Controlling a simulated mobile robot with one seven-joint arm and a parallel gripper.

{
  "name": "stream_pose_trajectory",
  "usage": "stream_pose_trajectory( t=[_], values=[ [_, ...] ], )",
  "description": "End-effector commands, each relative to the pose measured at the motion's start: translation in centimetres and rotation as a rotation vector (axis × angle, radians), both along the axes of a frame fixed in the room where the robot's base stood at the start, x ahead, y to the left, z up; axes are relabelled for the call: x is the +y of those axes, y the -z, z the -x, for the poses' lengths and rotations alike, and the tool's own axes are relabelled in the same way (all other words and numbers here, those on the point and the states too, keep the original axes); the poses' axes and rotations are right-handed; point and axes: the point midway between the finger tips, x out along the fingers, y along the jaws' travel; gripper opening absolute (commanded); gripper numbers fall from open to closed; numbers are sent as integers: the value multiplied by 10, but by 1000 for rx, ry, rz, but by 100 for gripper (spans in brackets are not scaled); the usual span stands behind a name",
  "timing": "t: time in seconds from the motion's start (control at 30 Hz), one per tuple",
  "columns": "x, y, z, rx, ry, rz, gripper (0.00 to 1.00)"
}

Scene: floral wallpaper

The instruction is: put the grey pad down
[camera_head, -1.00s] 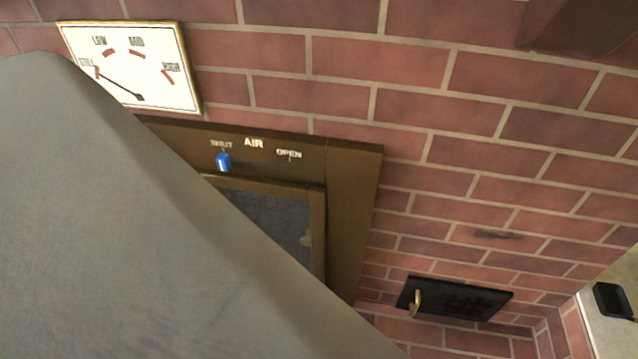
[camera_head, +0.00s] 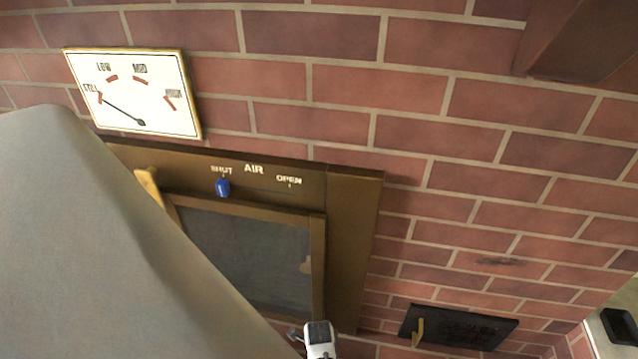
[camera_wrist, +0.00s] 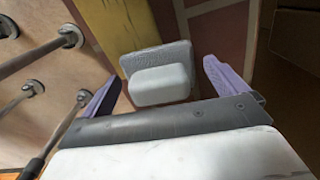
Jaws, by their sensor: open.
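The grey pad (camera_wrist: 160,58) shows in the wrist view as a rounded grey slab with a paler raised block on its near face. It lies against a yellowish-tan surface. My gripper (camera_wrist: 163,74) is open, with one purple finger on each side of the pad. A gap shows between each finger and the pad's paler block. In the head view I cannot make out the pad.
The head view shows a brick wall with a white dial (camera_head: 135,92), a brown framed panel with a blue slider (camera_head: 222,187), and a black hatch (camera_head: 458,327). In the wrist view, several rods with round ends (camera_wrist: 70,36) stand at left.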

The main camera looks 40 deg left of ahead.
Motion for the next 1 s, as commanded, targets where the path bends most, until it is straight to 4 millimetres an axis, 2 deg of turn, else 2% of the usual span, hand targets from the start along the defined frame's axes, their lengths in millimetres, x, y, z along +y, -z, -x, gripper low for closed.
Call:
stream_pose_trajectory(
  t=[0.17,0.4,0.53,0.7,1.0],
  values=[
    [1,-34,-1,-3,2,-4,98],
    [1,-93,-1,-3,0,-4,98],
    [1,-116,-1,-2,1,-3,98],
    [1,-133,0,0,0,-1,98],
    [0,-137,0,0,0,0,98]
  ],
)
